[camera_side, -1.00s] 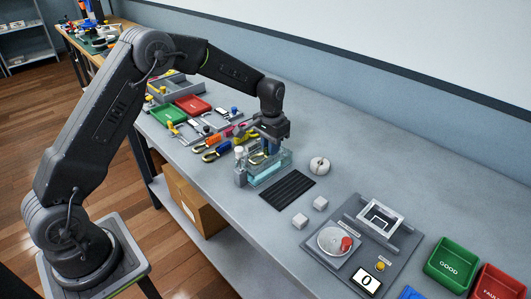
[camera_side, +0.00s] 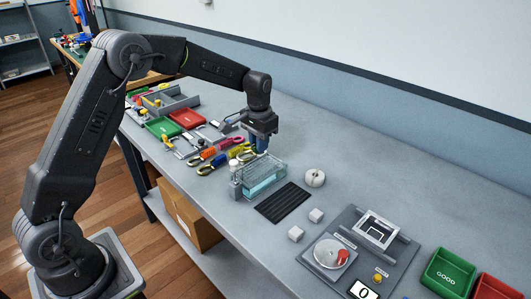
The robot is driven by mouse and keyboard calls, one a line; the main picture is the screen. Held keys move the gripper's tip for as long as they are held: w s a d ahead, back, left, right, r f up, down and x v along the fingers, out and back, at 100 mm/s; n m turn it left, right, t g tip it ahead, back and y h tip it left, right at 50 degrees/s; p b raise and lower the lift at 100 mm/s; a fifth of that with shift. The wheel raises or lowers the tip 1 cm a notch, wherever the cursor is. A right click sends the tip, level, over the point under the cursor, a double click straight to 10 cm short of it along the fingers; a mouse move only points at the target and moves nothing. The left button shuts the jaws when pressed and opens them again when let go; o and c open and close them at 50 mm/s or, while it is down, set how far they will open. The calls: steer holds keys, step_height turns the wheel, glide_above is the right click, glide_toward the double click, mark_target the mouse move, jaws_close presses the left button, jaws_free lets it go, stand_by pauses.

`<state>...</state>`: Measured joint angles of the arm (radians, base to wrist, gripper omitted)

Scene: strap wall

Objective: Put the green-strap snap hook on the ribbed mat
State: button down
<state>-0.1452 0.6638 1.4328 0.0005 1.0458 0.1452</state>
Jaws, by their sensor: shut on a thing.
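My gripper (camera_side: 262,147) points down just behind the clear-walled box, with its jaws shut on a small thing. The jaws and the box's upper edge mostly hide that thing, and I cannot make out its strap colour. Several snap hooks with coloured straps lie left of the gripper, among them an orange one (camera_side: 208,153) and a yellow one (camera_side: 238,150). I cannot pick out a green strap for sure. The black ribbed mat (camera_side: 283,202) lies bare on the bench, in front and to the right of my gripper.
The clear box (camera_side: 262,180) with bluish contents stands between my gripper and the mat. A grey device (camera_side: 330,253) and green GOOD bin (camera_side: 447,273) are at right.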

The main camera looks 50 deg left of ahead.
steer(key=s+a+r, duration=0.5)
steer(key=a+r, duration=0.3)
steer(key=r, duration=0.3)
glide_above(290, 196)
step_height(290, 196, down, 13)
steer(key=shift+f, duration=3.25)
steer(key=shift+f, duration=0.2)
steer(key=c, duration=0.6)
jaws_free()
